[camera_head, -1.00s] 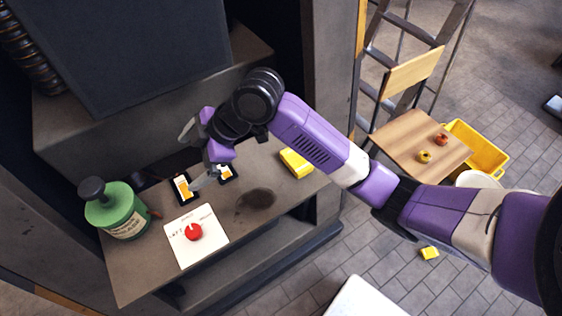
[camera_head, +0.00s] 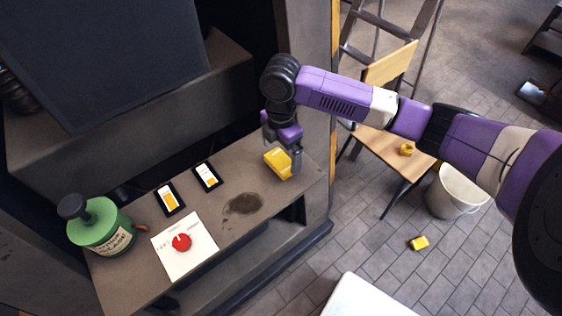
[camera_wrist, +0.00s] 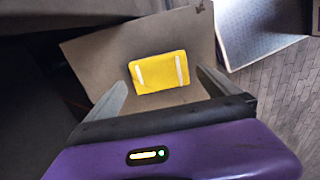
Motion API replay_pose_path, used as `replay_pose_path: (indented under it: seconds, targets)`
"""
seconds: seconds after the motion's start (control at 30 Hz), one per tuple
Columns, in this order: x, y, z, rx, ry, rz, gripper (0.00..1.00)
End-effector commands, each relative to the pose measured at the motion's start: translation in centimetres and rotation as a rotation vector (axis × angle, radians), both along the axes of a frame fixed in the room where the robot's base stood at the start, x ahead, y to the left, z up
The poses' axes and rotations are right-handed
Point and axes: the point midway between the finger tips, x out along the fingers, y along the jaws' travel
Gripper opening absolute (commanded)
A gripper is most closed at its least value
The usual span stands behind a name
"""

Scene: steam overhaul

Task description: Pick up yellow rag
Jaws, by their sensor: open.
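The yellow rag (camera_head: 279,163) is a folded rectangular block on the right end of the grey bench top. In the wrist view the rag (camera_wrist: 158,72) has two pale stripes and lies between and beyond the two fingers, with its whole upper face showing. My gripper (camera_head: 285,160) is above and beside the rag in the head view, fingers pointing down. My gripper (camera_wrist: 165,95) is open and empty in the wrist view. I cannot tell whether a finger touches the rag.
On the bench (camera_head: 130,270) are a green canister (camera_head: 100,232), a white sheet (camera_head: 192,258) with a red round item (camera_head: 181,242), two dark-framed cards (camera_head: 169,198) and a dark stain (camera_head: 243,204).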

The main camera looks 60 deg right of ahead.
Motion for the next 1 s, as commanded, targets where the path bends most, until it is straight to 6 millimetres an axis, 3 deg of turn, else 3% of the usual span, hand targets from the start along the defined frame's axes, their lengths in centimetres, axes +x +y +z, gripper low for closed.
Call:
replay_pose_path:
  seconds: [0.2, 0.47, 0.77, 1.0]
  targets:
    - [0.0, 0.0, -2.5, 0.001, 0.0, -0.001, 1.0]
    - [0.0, 0.0, -2.9, 0.0, -0.002, -0.001, 1.0]
    - [0.0, 0.0, -2.8, 0.0, -0.002, 0.0, 0.46]
    - [0.0, 0.0, -2.8, 0.0, -0.002, 0.0, 0.45]
